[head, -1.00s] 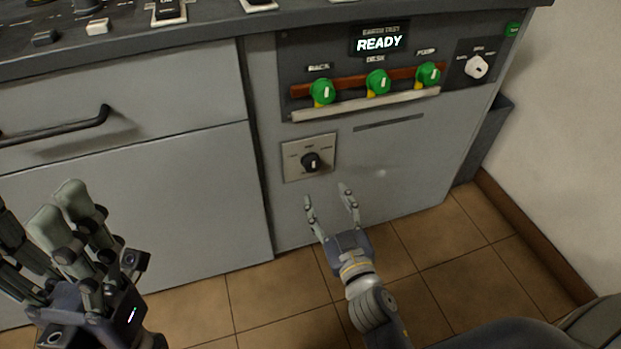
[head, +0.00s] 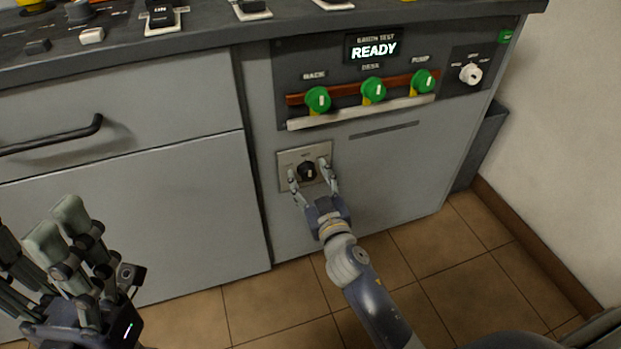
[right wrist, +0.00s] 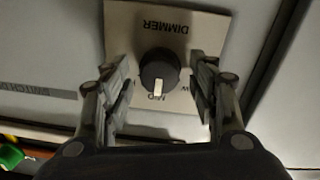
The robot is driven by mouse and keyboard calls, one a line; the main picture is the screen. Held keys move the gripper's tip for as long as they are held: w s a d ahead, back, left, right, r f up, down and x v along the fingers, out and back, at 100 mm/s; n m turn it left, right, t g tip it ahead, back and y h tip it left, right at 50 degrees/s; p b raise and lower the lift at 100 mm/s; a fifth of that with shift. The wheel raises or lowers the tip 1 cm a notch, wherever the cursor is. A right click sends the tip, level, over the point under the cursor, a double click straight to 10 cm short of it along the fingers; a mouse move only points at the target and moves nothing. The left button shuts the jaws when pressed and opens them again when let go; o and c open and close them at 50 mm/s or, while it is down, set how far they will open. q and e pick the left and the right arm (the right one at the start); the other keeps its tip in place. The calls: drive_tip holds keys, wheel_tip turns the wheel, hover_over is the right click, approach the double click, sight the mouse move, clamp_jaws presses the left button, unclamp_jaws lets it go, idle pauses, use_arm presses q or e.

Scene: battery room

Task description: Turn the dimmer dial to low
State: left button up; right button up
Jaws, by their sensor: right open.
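The dimmer dial is a round black knob (right wrist: 158,68) with a white pointer, on a square pale plate (right wrist: 197,17) marked DIMMER. In the right wrist view the plate's lettering is upside down and the pointer is at the MID mark. The dial also shows in the head view (head: 307,171), low on the grey cabinet front. My right gripper (head: 308,172) is open, with one finger on each side of the dial; gaps show between the fingers and the knob in the wrist view (right wrist: 160,85). My left gripper (head: 52,222) is at the lower left, away from the dial.
Above the dimmer, a dark panel holds a READY display (head: 374,49), several green knobs and a white knob (head: 470,74). A pale rail (head: 360,112) runs below the green knobs. A drawer handle (head: 55,137) sticks out at left. The floor ahead is clear.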

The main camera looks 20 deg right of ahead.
drive_tip(key=shift+c, duration=0.3)
drive_tip(key=c, duration=1)
drive_tip(key=shift+n, duration=0.4)
drive_tip(key=n, duration=0.4)
drive_tip(key=shift+f+n, duration=0.1)
drive_tip(key=shift+n, duration=0.3)
drive_tip(key=n, duration=0.6)
drive_tip(key=shift+p, duration=0.3)
drive_tip(key=shift+f+n, duration=0.1)
drive_tip(key=shift+n, duration=0.2)
drive_tip(key=o, duration=1.1)
drive_tip(key=shift+c, duration=0.2)
